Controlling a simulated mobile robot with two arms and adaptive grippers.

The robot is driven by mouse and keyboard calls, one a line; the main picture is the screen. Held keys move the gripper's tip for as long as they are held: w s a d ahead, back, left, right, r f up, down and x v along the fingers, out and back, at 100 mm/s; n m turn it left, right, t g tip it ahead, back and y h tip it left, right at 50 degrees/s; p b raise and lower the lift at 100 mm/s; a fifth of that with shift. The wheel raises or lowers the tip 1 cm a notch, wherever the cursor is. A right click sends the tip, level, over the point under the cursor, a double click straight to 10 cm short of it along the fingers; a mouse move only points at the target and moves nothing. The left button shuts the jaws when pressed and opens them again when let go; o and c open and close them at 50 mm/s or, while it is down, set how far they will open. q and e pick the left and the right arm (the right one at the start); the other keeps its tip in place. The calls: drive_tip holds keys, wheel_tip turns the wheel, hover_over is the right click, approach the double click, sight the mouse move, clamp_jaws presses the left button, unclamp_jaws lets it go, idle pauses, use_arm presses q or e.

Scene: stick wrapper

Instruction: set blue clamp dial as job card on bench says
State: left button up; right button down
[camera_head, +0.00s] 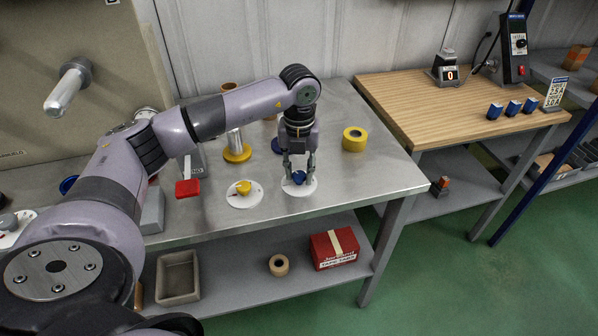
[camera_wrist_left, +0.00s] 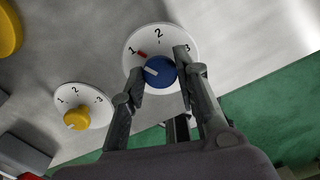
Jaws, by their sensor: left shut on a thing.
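The blue clamp dial (camera_head: 299,178) sits on a round white plate (camera_head: 300,189) near the front edge of the metal bench. In the left wrist view the blue dial (camera_wrist_left: 160,74) has a white pointer aimed left, a little below the 1. The plate (camera_wrist_left: 137,41) reads 1, 2, 3, with a red mark near the 1. My left gripper (camera_head: 299,173) points down with its fingers on either side of the dial, shut on it. A card (camera_head: 555,93) stands on the wooden bench; its print is too small to read. My right gripper is not in view.
A yellow dial (camera_head: 243,187) on its own white plate is left of the blue one. A yellow tape roll (camera_head: 354,139) lies to the right. Blue blocks (camera_head: 512,108) sit by the card.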

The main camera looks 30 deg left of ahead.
sight(299, 175)
use_arm(q)
drive_tip(key=m+b, duration=0.1)
drive_tip(key=m, duration=0.4)
drive_tip(key=shift+m, duration=0.4)
drive_tip(key=m+b, duration=0.1)
drive_tip(key=m, duration=0.4)
idle(0.4)
drive_tip(key=o, duration=1.2)
drive_tip(key=shift+c, duration=0.2)
drive_tip(key=shift+r, duration=0.1)
wheel_tip(299, 175, up, 12)
